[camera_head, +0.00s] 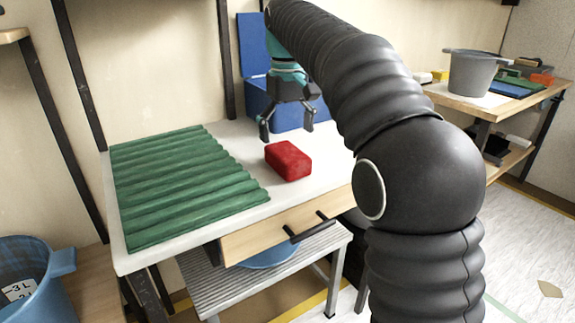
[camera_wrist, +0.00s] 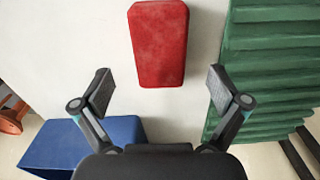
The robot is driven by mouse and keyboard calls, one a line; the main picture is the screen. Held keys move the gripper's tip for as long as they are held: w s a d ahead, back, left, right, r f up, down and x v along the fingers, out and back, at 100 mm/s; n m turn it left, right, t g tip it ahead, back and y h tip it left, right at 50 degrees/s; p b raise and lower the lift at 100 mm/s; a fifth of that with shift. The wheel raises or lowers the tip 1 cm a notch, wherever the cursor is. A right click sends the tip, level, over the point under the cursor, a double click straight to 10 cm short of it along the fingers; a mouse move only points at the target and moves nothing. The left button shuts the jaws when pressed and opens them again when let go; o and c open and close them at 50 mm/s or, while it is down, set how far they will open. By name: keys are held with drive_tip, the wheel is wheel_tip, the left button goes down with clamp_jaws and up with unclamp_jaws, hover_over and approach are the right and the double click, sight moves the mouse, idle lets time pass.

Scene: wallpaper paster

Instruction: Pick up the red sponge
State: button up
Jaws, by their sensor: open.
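The red sponge (camera_head: 288,161) lies flat on the white table, between a green ribbed mat and my arm. In the wrist view the sponge (camera_wrist: 159,44) is at the top centre, beyond my fingertips and in line with the gap between them. My gripper (camera_head: 287,132) is open and empty. It hangs above the table behind the sponge in the head view, apart from it. In the wrist view both fingers of my gripper (camera_wrist: 160,90) are spread wide, with bare white tabletop between them.
The green ribbed mat (camera_head: 180,185) covers the table's left part. A blue box (camera_head: 262,100) with a raised lid stands behind my gripper. A drawer (camera_head: 280,230) is under the front edge. A grey bucket (camera_head: 472,73) stands on another table at right. A blue bucket (camera_head: 32,280) is lower left.

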sight(287, 151)
drive_tip(key=shift+f+b, duration=0.75)
drive_tip(key=shift+f, duration=2.25)
drive_tip(key=c, duration=1.1)
